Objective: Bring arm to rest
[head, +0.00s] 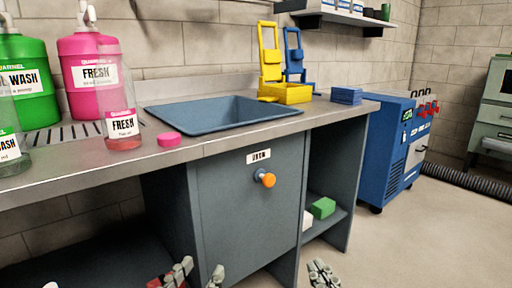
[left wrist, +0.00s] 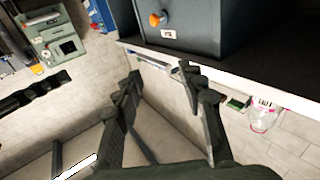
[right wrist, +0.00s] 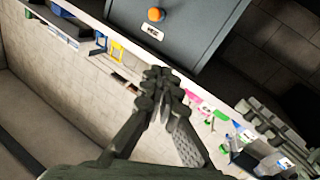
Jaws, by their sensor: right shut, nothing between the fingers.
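My left gripper (head: 199,272) is at the bottom edge of the head view, in front of the grey cabinet under the counter. In the left wrist view its two fingers (left wrist: 160,80) stand apart with nothing between them. My right gripper (head: 322,273) is low at the bottom, to the right, over the floor in front of the open shelf. In the right wrist view its fingertips (right wrist: 163,78) are together and hold nothing. Both grippers are apart from the counter and the cabinet. Most of both arms is out of the head view.
The cabinet door has an orange knob (head: 266,179). A blue machine (head: 395,150) stands right.

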